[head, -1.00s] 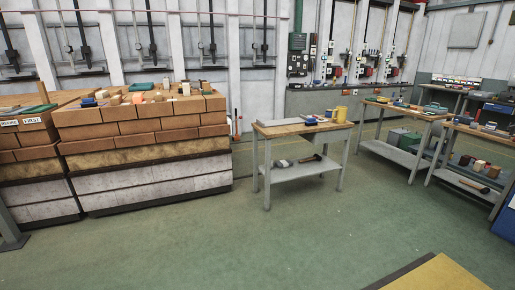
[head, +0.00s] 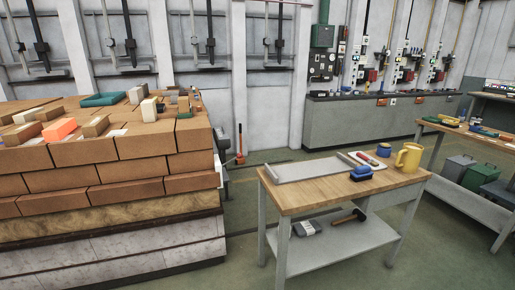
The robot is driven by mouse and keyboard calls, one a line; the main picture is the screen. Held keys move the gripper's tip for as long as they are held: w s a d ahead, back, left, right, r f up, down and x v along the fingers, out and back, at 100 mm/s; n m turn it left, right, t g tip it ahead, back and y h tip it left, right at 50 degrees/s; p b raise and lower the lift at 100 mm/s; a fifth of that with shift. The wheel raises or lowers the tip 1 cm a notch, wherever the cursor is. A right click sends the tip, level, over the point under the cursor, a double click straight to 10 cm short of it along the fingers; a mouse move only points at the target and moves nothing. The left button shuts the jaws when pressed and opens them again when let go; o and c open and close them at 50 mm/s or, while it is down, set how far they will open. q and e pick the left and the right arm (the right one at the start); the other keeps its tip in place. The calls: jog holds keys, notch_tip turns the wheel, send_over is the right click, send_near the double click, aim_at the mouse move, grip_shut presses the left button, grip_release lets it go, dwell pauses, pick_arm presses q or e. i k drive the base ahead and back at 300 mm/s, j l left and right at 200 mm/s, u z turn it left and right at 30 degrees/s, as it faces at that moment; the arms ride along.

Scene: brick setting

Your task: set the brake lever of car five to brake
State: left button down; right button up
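A kiln car stacked with orange-brown bricks (head: 105,170) stands at the left, on a pale block base. No number shows on it, so I cannot tell whether it is car five. At its right end a thin upright red-orange lever-like rod (head: 239,142) stands near the back wall, with an orange part at its foot. It is small, and I cannot tell whether it is the brake lever or how it is set. Neither of my grippers is in view.
A wooden-topped workbench (head: 300,198) stands right of the car, bearing a grey tray (head: 308,171), a blue brush-like item (head: 360,173) and a yellow mug (head: 409,157). Green floor (head: 240,215) lies open between car and bench. Control panels (head: 322,82) line the back wall.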

aim_at(239, 156)
jog(key=i+j+z, duration=0.1)
jog(key=i+z, duration=0.2)
jog(key=i, duration=0.2)
jog(key=i+j+z, duration=0.3)
jog(key=i, duration=0.2)
jog(key=i+j+z, duration=0.3)
jog(key=i, duration=0.2)
